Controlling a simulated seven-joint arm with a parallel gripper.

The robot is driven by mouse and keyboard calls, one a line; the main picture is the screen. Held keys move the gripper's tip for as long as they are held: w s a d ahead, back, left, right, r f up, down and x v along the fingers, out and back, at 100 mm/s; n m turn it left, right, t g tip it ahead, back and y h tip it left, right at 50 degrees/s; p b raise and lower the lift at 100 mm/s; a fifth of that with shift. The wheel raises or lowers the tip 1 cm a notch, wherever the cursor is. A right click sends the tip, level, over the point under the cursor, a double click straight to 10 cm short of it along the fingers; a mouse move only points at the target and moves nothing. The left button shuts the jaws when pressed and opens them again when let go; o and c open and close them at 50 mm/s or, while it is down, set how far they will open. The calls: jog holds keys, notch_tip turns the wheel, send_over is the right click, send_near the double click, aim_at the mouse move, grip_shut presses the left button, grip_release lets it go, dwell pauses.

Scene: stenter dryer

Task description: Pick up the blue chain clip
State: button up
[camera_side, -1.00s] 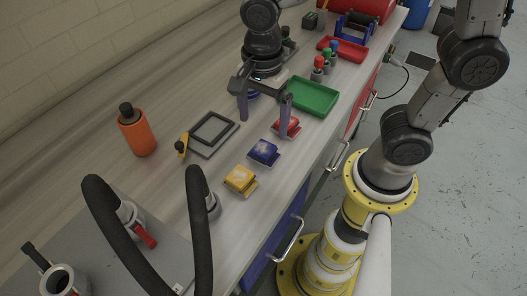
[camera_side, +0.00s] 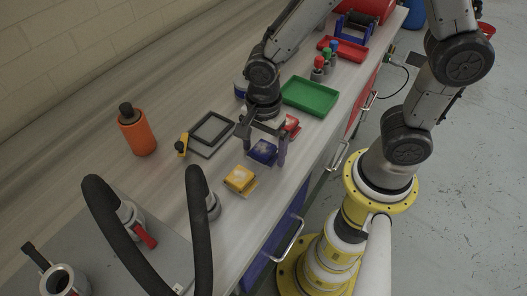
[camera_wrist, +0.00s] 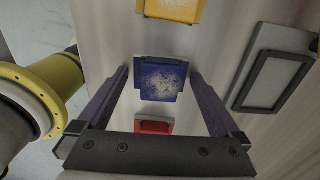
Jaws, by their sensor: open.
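The blue chain clip (camera_side: 263,152) lies on the bench between a yellow clip and a red clip, and its top has pale speckles. My gripper (camera_side: 264,154) is open around it in the side view, with one finger on each side. In the wrist view the blue chain clip (camera_wrist: 162,80) shows between the two spread fingers (camera_wrist: 158,82), with a gap on both sides. The fingers do not touch it there. How high the fingertips are above the bench I cannot tell.
The yellow clip (camera_side: 240,179) and the red clip (camera_side: 291,124) lie close by in the same row. A dark square frame (camera_side: 212,131), an orange bottle (camera_side: 137,132) and a green tray (camera_side: 310,96) stand around. Two black curved tubes (camera_side: 200,230) rise in the foreground.

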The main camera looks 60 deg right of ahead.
jog(key=shift+c, duration=0.2)
jog(key=c, duration=1.4)
jog(key=shift+o, duration=0.2)
jog(key=shift+r, duration=0.1)
